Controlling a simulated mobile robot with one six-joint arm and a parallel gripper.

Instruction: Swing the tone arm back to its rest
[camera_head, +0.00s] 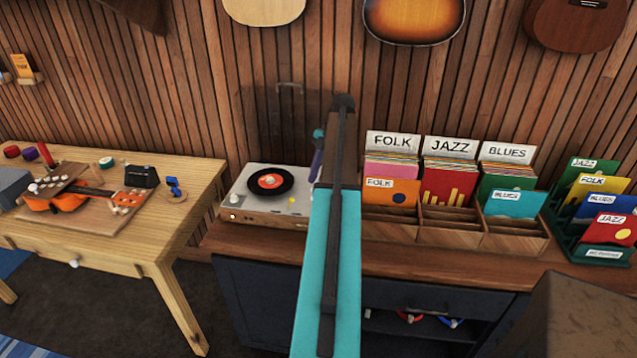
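The turntable (240,199) is a pale deck with a wooden front and a small orange light at its front left corner. It sits on the wooden counter, left of my arm. A black record (285,183) with an orange-red label lies on it. Small yellow and pale details show on the deck's right side, but I cannot make out the tone arm or its rest. My arm crosses in front of the deck's right edge. A purple part at the end of my arm (316,167) shows beside the deck's back right corner. Its fingers are hidden or too small to tell.
A dark, see-through panel (290,125) stands raised behind the turntable. Record bins (430,218) stand to the right, with a green rack (592,251) beyond. A wooden workbench (150,240) with an orange ukulele (75,198) and tools stands left. Guitars hang above.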

